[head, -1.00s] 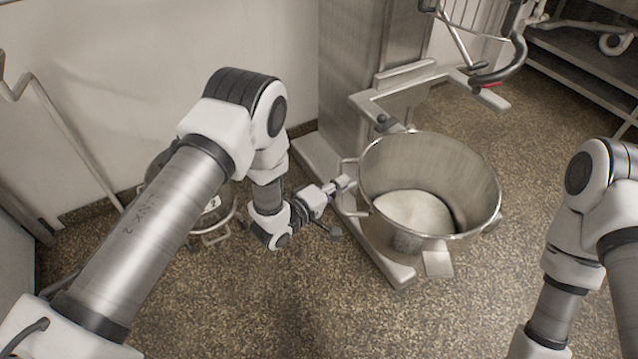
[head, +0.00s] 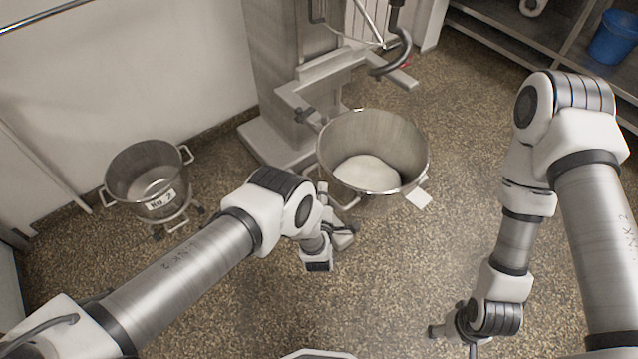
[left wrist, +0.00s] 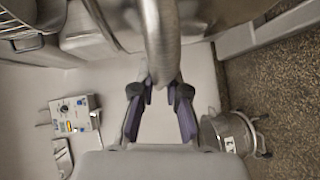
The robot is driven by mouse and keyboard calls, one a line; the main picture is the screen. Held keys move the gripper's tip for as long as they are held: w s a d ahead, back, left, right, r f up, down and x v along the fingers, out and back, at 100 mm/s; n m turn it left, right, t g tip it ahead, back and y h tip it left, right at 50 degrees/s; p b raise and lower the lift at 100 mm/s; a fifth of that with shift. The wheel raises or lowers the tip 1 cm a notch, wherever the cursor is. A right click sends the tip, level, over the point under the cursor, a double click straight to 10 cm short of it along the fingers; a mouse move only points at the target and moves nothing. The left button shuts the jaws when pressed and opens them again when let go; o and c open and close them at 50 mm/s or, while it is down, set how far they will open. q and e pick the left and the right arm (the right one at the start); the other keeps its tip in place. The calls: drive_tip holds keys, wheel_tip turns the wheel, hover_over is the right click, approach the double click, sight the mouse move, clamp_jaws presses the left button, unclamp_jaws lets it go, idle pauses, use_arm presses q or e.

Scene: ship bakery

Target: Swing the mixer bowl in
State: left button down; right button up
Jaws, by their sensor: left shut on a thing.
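The mixer bowl (head: 385,140) is a steel bowl with a pale white mass inside, beside the steel fork arms (head: 300,100) of the mixer. The mixer's column (head: 275,55) stands behind it, and a dark hook (head: 405,55) hangs up and to the right. My left gripper (head: 325,195) is at the bowl's near left side. In the left wrist view, its fingers (left wrist: 160,90) are closed about a curved steel bar (left wrist: 160,40), apparently the bowl's handle. My right gripper (head: 440,331) hangs low, away from the bowl; its jaws are too small to read.
A second steel bowl (head: 145,170) labelled No. 2 stands on a wheeled dolly at the left. It also shows in the left wrist view (left wrist: 222,130). A control box (left wrist: 75,115) is at left there. Shelves with a blue bucket (head: 612,38) stand at upper right. Speckled floor is clear in front.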

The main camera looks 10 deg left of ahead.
use_arm(q)
drive_tip(key=shift+d, duration=0.2)
drive_tip(key=c, duration=1.2)
unclamp_jaws()
drive_tip(key=shift+w, duration=0.1)
